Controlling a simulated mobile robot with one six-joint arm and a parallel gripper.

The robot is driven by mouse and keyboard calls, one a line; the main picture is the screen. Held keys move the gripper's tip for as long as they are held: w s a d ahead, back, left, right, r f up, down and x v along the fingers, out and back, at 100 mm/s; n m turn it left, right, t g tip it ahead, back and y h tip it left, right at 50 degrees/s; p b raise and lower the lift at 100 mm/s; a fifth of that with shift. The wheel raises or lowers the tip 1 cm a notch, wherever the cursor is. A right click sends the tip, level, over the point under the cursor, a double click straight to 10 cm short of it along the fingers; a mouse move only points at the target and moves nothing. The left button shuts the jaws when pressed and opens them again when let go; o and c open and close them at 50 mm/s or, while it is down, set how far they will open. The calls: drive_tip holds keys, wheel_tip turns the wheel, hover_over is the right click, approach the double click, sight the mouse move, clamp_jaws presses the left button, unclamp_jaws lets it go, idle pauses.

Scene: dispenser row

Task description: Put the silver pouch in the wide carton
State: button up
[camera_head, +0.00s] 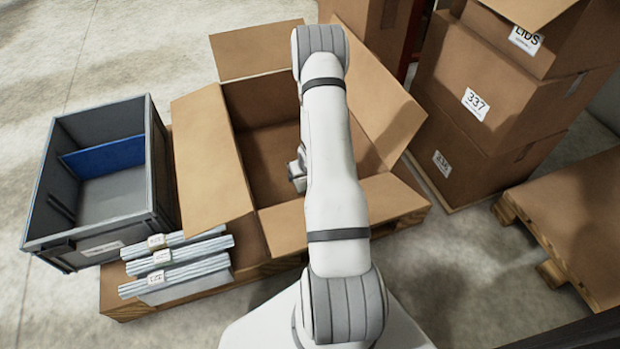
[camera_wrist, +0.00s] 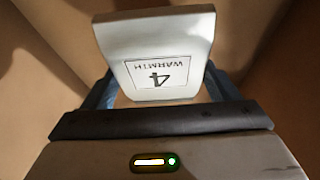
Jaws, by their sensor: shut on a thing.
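The wide carton (camera_head: 208,165) stands open on a pallet in the head view, its flaps spread outward. My arm reaches over it, and my gripper (camera_head: 297,170) is down inside the opening, mostly hidden behind my arm. In the wrist view my gripper (camera_wrist: 157,100) is shut on a pale, flat silver pouch (camera_wrist: 155,48). Its label reads "4 WARMTH" and appears upside down. Brown cardboard walls surround it there. Whether the pouch touches the carton floor cannot be told.
A grey bin (camera_head: 105,215) with a blue divider (camera_head: 105,157) stands left of the carton. Several flat, labelled silver packs (camera_head: 185,285) are stacked at the pallet's front left. Bare floor lies at the front right.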

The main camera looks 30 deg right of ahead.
drive_tip(key=shift+f+b, duration=0.4)
drive_tip(key=shift+f, duration=0.9)
drive_tip(key=shift+f+b, duration=0.45)
drive_tip(key=shift+f, duration=0.2)
drive_tip(key=o, duration=1)
drive_tip(key=shift+r, duration=0.15)
